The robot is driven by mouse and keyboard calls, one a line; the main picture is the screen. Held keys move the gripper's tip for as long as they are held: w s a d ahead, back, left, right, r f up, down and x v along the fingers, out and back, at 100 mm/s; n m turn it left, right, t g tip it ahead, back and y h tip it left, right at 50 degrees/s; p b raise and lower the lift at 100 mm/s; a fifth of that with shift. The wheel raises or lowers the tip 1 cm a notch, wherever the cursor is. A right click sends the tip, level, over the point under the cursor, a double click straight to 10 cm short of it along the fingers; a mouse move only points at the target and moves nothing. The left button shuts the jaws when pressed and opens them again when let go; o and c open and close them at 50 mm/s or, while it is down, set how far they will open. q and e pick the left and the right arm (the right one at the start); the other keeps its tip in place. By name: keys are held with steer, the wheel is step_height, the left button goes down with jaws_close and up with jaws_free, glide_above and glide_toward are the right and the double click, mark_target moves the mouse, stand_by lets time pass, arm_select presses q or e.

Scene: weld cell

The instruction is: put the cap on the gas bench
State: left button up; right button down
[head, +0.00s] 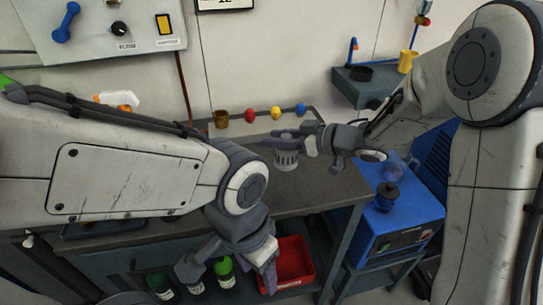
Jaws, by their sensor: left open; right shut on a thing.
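The cap (287,160), a light grey slotted cylinder, is at the far part of the dark-topped gas bench (318,187). My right gripper (299,142) reaches in from the right and is shut on the cap near its top. The fingers hide part of the cap's upper end. I cannot tell whether the cap's underside touches the bench top. My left gripper (229,270) is open and empty, pointing down in front of the bench's front edge.
Below are a red bin (295,264) and green-topped bottles (160,286). A blue machine (400,220) stands right. The bench top right of the cap is clear.

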steer(key=shift+w+a+f+b, duration=0.15)
steer(key=shift+a+f, duration=0.1)
steer(key=shift+f, duration=0.55)
steer(key=shift+w+a+f+b, duration=0.1)
steer(key=shift+a+f+b, duration=0.1)
steer(key=shift+f, duration=0.65)
steer(key=shift+w+a+f+b, duration=0.15)
steer(key=shift+a+f, duration=0.1)
steer(key=shift+f, duration=0.55)
steer(key=shift+f, duration=0.1)
steer(key=c, duration=0.5)
jaws_free()
